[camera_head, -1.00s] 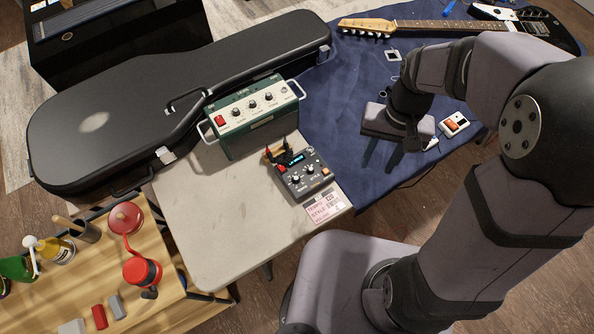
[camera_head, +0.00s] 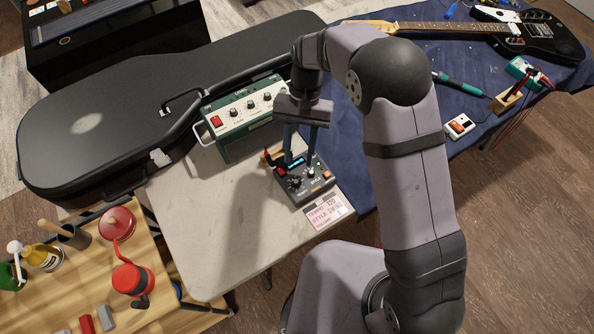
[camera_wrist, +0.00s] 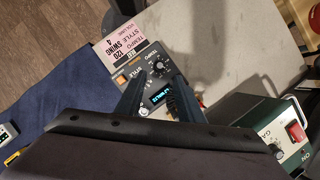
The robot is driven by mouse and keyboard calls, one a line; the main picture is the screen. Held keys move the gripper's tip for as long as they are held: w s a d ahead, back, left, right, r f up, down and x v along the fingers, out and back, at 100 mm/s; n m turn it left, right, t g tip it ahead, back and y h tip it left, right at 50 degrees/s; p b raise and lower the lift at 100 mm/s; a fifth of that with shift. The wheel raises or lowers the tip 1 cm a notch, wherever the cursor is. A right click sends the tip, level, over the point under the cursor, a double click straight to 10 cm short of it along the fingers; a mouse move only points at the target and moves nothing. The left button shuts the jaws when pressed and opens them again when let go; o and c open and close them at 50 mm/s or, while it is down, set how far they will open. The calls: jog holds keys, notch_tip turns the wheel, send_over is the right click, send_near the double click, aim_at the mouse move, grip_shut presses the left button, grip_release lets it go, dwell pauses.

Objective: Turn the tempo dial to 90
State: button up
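A small dark drum machine (camera_head: 322,184) sits on the pale table, with a lit blue display and knobs on top. The display digits are not readable. A pink card (camera_head: 328,211) at its front edge reads tempo 120, style swing, volume 4; the wrist view also shows the card (camera_wrist: 131,49). My gripper (camera_head: 299,160) points down over the machine, fingers apart and empty. In the wrist view my gripper (camera_wrist: 158,84) partly hides the panel; contact cannot be told.
A green amplifier (camera_head: 238,137) with a handle stands just behind and left of the machine. A black guitar case (camera_head: 120,115) lies beyond. A guitar (camera_head: 530,35) and tools lie on the blue cloth (camera_head: 400,135). The pale table's front left (camera_head: 220,215) is clear.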

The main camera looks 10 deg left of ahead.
aim_at(296, 180)
jog(key=shift+p+x, duration=0.8)
jog(key=shift+x, duration=2.55)
grip_shut()
